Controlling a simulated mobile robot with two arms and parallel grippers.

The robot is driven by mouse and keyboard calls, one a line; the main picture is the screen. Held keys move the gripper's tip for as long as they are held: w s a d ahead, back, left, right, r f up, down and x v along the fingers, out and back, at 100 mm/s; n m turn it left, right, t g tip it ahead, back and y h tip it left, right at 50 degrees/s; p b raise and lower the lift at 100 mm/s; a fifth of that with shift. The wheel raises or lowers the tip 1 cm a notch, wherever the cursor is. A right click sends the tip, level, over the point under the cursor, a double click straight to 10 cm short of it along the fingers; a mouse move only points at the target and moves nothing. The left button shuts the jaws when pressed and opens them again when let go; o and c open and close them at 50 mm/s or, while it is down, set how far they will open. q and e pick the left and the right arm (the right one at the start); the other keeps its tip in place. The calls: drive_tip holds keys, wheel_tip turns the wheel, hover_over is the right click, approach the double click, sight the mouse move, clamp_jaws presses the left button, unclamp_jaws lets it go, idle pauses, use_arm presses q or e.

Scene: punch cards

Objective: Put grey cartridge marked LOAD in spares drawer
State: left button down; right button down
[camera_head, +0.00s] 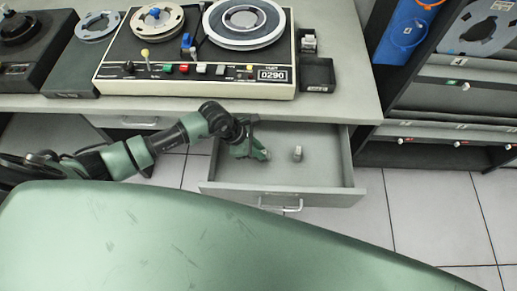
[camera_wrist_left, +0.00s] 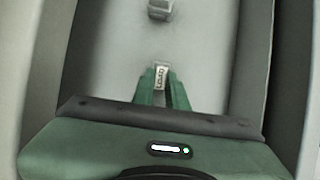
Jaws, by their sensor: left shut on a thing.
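The spares drawer (camera_head: 325,168) is pulled open below the worktop, and its pale floor (camera_wrist_left: 112,50) fills the middle of the left wrist view. My left gripper (camera_head: 263,155) is inside the drawer's outline, in its left half. In the left wrist view its green fingers (camera_wrist_left: 161,90) are shut on a small grey cartridge (camera_wrist_left: 161,77) with a white label reading LOAD. I cannot tell whether the cartridge touches the drawer floor. Another small grey cartridge (camera_head: 298,153) stands in the drawer to the right of the gripper, and it also shows in the left wrist view (camera_wrist_left: 160,9). My right gripper is not in view.
A tape deck (camera_head: 200,82) marked 0290 stands on the worktop (camera_head: 345,95) above the drawer. A small black tray (camera_head: 317,75) sits to its right. A dark shelf unit (camera_head: 450,95) stands at the right. The drawer's right part is clear.

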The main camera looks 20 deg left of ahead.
use_arm(q)
drive_tip(key=shift+f+b, duration=0.35)
drive_tip(key=shift+f, duration=0.15)
drive_tip(key=c, duration=1.3)
unclamp_jaws()
drive_tip(key=shift+c, duration=0.2)
drive_tip(key=shift+c, duration=0.9)
drive_tip(key=shift+r+p, duration=3.15)
drive_tip(key=shift+r, duration=0.9)
